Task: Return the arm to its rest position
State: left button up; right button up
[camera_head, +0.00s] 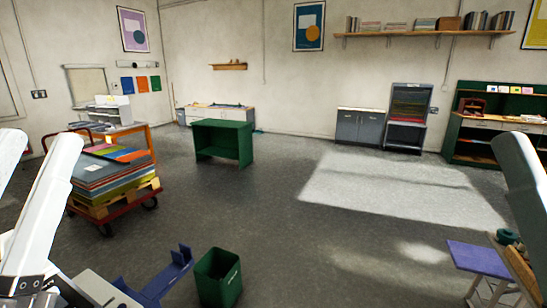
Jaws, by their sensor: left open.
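My left arm comes in from the left edge as white links. My left gripper (152,272), with dark blue fingers, is low in the picture, left of the middle. Its fingers are spread apart and I see nothing between them. It is left of a green bin (218,278) in the picture; I cannot tell the gap between them. Part of my right arm shows as a pale link at the right edge. My right gripper is out of view.
A red cart (118,209) with a pallet of stacked coloured sheets stands at left. A green open table (223,142) is further back. A purple-topped stool (480,258) and a wooden-edged table are at lower right. The middle floor is clear.

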pick_arm(q)
notch_tip(320, 180, up, 39)
jog(key=s+n+h+p, duration=0.1)
jog(key=s+p, duration=0.1)
jog(key=p, duration=3.6)
jog(key=shift+s+d+f, duration=0.15)
jog(key=shift+f, duration=0.05)
jog(key=shift+o, duration=0.2)
jog(key=shift+f, duration=0.1)
